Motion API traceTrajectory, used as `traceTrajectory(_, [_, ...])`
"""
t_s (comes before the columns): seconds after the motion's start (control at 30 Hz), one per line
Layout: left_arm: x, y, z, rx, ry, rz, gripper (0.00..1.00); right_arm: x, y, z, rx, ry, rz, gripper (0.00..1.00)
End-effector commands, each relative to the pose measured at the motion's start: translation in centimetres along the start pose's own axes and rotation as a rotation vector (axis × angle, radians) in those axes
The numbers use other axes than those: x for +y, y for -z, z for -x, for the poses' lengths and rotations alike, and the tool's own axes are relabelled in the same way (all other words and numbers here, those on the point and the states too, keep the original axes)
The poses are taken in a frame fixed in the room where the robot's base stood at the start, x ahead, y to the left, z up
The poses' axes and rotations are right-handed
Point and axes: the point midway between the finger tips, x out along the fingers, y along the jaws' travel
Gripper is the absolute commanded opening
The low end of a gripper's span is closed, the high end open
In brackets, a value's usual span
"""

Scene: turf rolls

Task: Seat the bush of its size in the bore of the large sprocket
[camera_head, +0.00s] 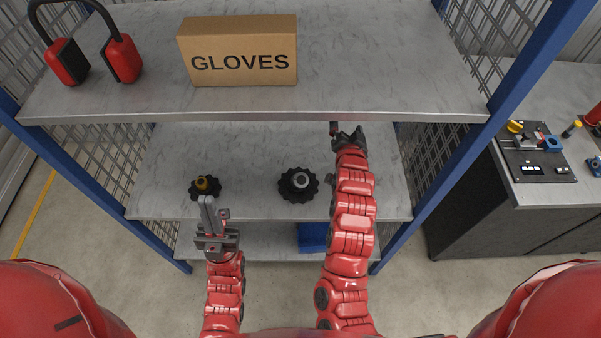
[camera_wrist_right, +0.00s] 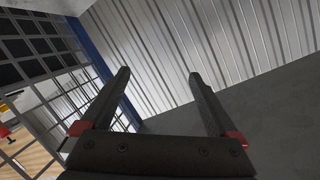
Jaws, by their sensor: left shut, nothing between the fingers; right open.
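The large dark toothed sprocket (camera_head: 285,189) lies on the middle shelf, right of centre. A grey bush (camera_head: 300,180) stands at its middle; I cannot tell how deep it sits in the bore. A smaller dark sprocket (camera_head: 195,193) lies to the left, with a brass-yellow bush (camera_head: 203,183) at its middle. My left gripper (camera_head: 207,200) is shut and empty, its tips just in front of the brass-yellow bush; contact cannot be told. My right gripper (camera_head: 347,132) is open, beyond and right of the large sprocket. Its fingers (camera_wrist_right: 158,76) are empty in the right wrist view.
The upper shelf (camera_head: 380,70) overhangs the middle shelf and holds a GLOVES box (camera_head: 240,62) and red ear defenders (camera_head: 122,58). Blue posts (camera_head: 455,150) and mesh bound the sides. A blue box (camera_head: 312,236) sits lower down. A bench (camera_head: 560,185) stands at right.

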Motion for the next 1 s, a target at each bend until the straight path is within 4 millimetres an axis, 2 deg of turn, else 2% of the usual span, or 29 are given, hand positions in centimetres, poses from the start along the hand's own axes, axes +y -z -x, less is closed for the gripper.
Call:
traceTrajectory(0.03, [-0.1,0.2,-1.4,0.0,0.0,0.0,0.0,-0.3,0.1,0.5,-0.083,-0.049,-0.053,0.95])
traceTrajectory(0.13, [-0.1,0.4,-2.6,0.0,0.0,0.0,0.0,0.2,-1.8,1.9,-0.267,-0.16,-0.168,0.95])
traceTrajectory(0.2, [-0.2,0.6,-3.4,0.0,0.0,0.0,0.0,0.3,-3.4,3.6,-0.4,-0.236,-0.249,0.95])
traceTrajectory(0.4, [-0.2,0.8,-5.0,0.0,0.0,0.0,0.0,-0.5,-7.0,9.1,-0.706,-0.4,-0.429,0.95])
traceTrajectory(0.53, [-0.3,0.9,-5.3,0.0,0.0,0.0,0.0,-1.0,-8.2,11.4,-0.809,-0.451,-0.487,0.95])
traceTrajectory(0.67, [-0.2,0.7,-4.2,0.0,0.0,0.0,0.0,-0.7,-9.6,11.5,-0.84,-0.467,-0.5,0.95])
traceTrajectory(1.0, [0.1,-0.4,2.3,0.0,0.0,0.0,0.0,1.0,-15.4,7.3,-0.836,-0.467,-0.496,0.95])
